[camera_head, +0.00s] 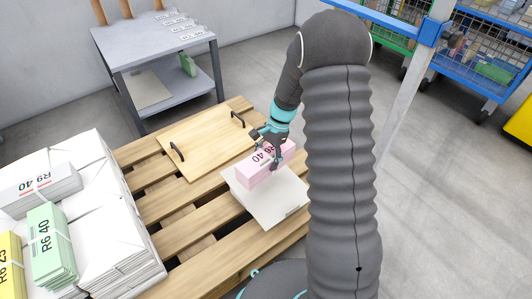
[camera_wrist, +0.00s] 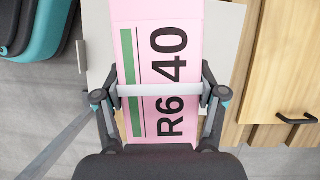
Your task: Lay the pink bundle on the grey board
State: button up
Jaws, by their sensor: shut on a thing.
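The pink bundle (camera_head: 254,172), marked R6 40 with a pale strap, is between the fingers of my gripper (camera_head: 270,150). In the wrist view the bundle (camera_wrist: 150,50) runs lengthwise away from me, and my gripper (camera_wrist: 160,100) is shut on its two long sides near the strap. The light grey board (camera_head: 265,210) lies flat on the wooden pallet, under the bundle. It also shows on both sides of the bundle in the wrist view (camera_wrist: 222,35). I cannot tell whether the bundle touches the board. The bundle hides part of the board.
A wooden board with two black handles (camera_head: 200,140) lies on the pallet (camera_head: 190,235) behind the grey board. White stacks (camera_head: 115,230) with white, green (camera_head: 50,245) and yellow bundles stand at left. A grey table (camera_head: 150,45) stands behind; a metal post (camera_head: 400,110) rises at right.

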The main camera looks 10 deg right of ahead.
jog(key=shift+r+m, duration=0.1)
jog(key=shift+m, duration=0.6)
jog(key=shift+f+b, duration=2)
jog(key=shift+f, duration=1.9)
jog(key=shift+f+b, duration=0.3)
jog(key=shift+f, duration=0.3)
jog(key=o, duration=1.9)
jog(key=v, duration=1.2)
jog(key=shift+s+d, duration=0.1)
jog(key=shift+n, duration=0.3)
